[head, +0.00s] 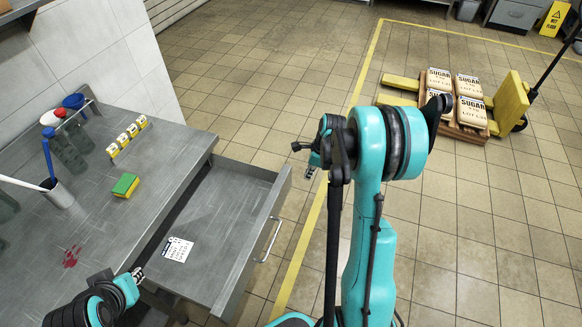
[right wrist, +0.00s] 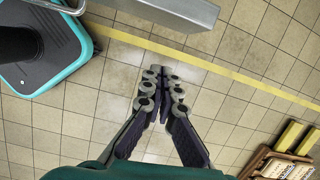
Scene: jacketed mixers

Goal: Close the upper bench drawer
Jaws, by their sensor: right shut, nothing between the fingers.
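The upper bench drawer (head: 222,212) is pulled out from the right side of the grey metal bench (head: 95,215) in the head view. Its bar handle (head: 271,240) is on the drawer front, and a white printed card (head: 177,249) lies inside. My right gripper (head: 311,172) is beyond the drawer's far front corner, apart from it and partly hidden by my arm. In the right wrist view it (right wrist: 163,80) is shut and empty over the floor, with the grey drawer end (right wrist: 175,12) at the top. My left gripper (head: 137,275) is over the bench's near edge, its jaws unclear.
On the bench are a yellow-green sponge (head: 125,185), yellow number markers (head: 127,138), a cup with a blue brush (head: 58,194) and bottles. A pallet jack with sugar sacks (head: 455,95) stands far right.

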